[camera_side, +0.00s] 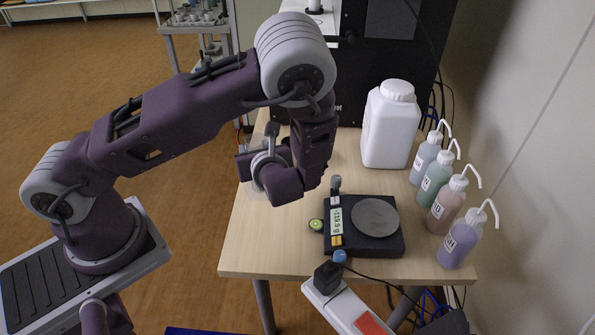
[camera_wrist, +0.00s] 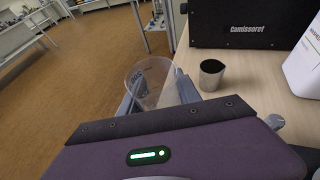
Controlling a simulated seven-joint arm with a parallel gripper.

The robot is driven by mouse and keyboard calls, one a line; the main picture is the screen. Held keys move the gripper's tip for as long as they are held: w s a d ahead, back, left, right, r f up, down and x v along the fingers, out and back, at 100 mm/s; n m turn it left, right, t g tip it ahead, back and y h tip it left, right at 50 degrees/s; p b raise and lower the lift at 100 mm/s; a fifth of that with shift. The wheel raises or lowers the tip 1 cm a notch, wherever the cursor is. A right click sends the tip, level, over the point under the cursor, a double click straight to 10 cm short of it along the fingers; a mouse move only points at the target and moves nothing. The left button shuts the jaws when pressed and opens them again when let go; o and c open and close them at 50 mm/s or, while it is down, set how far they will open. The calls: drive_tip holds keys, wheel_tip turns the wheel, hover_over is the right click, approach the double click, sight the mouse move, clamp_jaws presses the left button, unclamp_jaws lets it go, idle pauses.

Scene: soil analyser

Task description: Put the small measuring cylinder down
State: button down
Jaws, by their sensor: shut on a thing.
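My gripper (camera_side: 262,172) is above the left edge of the wooden table (camera_side: 270,238) and shut on a clear, see-through vessel, which I take for the small measuring cylinder (camera_wrist: 150,78). In the wrist view its round open rim faces up towards the camera, and it looks empty. In the side view only a faint clear patch of the cylinder (camera_side: 256,191) shows below the gripper. I cannot tell whether its base touches the table. The gripper (camera_wrist: 155,98) also shows in the wrist view, its fingers partly hidden by my wrist.
A metal cup (camera_wrist: 211,75) stands on the table right of the cylinder. A black scale (camera_side: 363,243) with a round plate sits at the front. A white jug (camera_side: 391,130) and several wash bottles (camera_side: 461,238) line the right. A black machine (camera_wrist: 245,27) stands behind.

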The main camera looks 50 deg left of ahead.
drive_tip(key=w+d+r+m+t+h, duration=0.35)
drive_tip(key=w+d+m+h, duration=0.45)
drive_tip(key=d, duration=0.5)
drive_tip(key=w+d+r+m+t+h, duration=0.3)
drive_tip(key=w+d+m+t+h, duration=0.2)
drive_tip(key=w+d, duration=0.7)
wheel_tip(320, 180, down, 10)
drive_tip(key=s, duration=0.1)
drive_tip(key=shift+s+d, duration=0.15)
drive_tip(key=shift+d, duration=0.3)
drive_tip(key=c, duration=0.8)
unclamp_jaws()
drive_tip(key=shift+f, duration=0.15)
drive_tip(key=shift+c, duration=0.2)
drive_tip(key=v, duration=1.2)
drive_tip(key=shift+d+r, duration=0.15)
drive_tip(key=shift+r, duration=0.2)
